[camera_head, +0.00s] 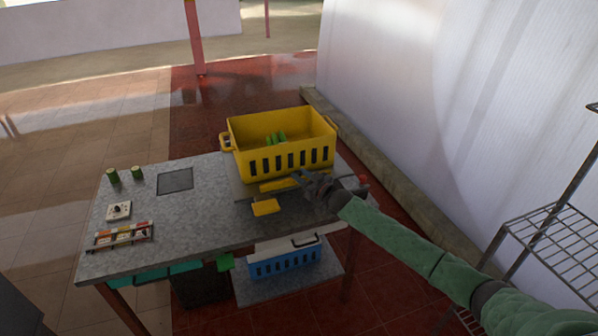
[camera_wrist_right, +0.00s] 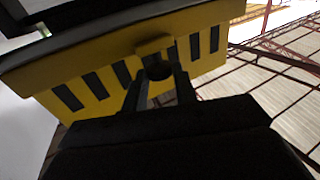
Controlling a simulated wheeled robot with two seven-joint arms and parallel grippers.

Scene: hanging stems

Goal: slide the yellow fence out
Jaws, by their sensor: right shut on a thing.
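The yellow fence (camera_head: 278,186) appears to be the low yellow bar on the table along the near side of the yellow crate (camera_head: 280,135). A flat yellow piece (camera_head: 265,207) lies just in front of it; I cannot tell whether they are joined. My right gripper (camera_head: 308,182) is at the bar's right end, low by the crate's slotted front. In the right wrist view its fingers (camera_wrist_right: 158,80) are shut on a small dark rounded part, with yellow above and behind it. Whether that part belongs to the fence is unclear. My left gripper is not in view.
Green pieces (camera_head: 276,138) are in the crate. Green cylinders (camera_head: 113,176), a dark square mat (camera_head: 175,181), a small dial box (camera_head: 119,210) and a rack (camera_head: 121,236) are on the left. A blue crate (camera_head: 284,263) is below. A wire shelf (camera_head: 556,234) stands right.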

